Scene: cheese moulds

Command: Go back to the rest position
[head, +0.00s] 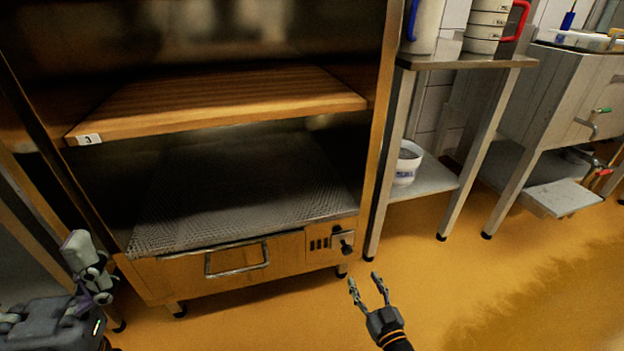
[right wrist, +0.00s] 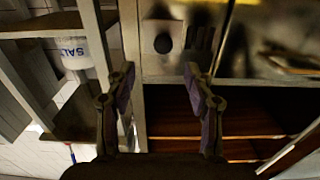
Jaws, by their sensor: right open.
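My right gripper (head: 370,291) is open and empty in the head view, above the yellow floor in front of the cabinet's lower right corner. Its two open fingers also show in the right wrist view (right wrist: 160,88), with nothing between them. Part of my left arm shows at the lower left of the head view; I cannot make out its gripper fingers there.
A cabinet has a wooden shelf (head: 220,100) marked 3 and a drawer with a handle (head: 237,262). Right of it stands a metal table (head: 440,178) with a white tub (head: 408,163), then a steel vat (head: 560,100). The floor (head: 480,290) at right is clear.

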